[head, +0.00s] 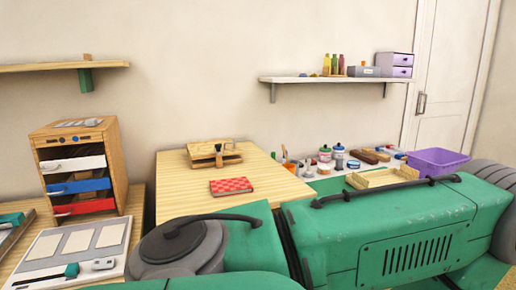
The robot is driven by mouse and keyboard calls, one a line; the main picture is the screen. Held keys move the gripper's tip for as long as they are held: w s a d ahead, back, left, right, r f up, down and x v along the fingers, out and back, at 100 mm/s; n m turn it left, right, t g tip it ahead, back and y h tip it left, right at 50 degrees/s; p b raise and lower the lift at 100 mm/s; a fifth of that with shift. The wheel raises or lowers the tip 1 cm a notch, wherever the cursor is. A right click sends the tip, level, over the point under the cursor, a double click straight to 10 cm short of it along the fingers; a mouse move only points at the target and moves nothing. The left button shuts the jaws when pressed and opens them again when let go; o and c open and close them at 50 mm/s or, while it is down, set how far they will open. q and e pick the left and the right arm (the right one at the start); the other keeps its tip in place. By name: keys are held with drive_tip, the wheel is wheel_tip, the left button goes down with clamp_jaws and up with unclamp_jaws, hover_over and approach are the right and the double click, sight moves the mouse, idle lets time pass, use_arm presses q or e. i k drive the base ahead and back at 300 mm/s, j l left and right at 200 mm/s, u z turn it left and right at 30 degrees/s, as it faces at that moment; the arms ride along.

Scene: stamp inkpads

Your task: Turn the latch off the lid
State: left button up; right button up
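A small flat wooden box (205,148) sits at the back of the light wooden table (172,185). A small upright wooden piece (219,160) stands at its front edge and looks like a latch; at this size I cannot tell how it sits against the lid. The box's top looks closed, with a few small dark marks on it. A red patterned pad or booklet (231,186) lies flat in front of the box, apart from it. Neither of my grippers shows; large green arm parts fill the foreground and hide the table's near edge.
A drawer cabinet (108,165) and a white tray (112,236) stand at the left. Several bottles and jars (339,150), a shallow wooden tray (375,178) and a purple bin (430,160) are at the right. The table around the red pad is clear.

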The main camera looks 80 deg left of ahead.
sight(218, 147)
drive_tip(key=l+u, duration=0.1)
drive_tip(key=u, duration=2.75)
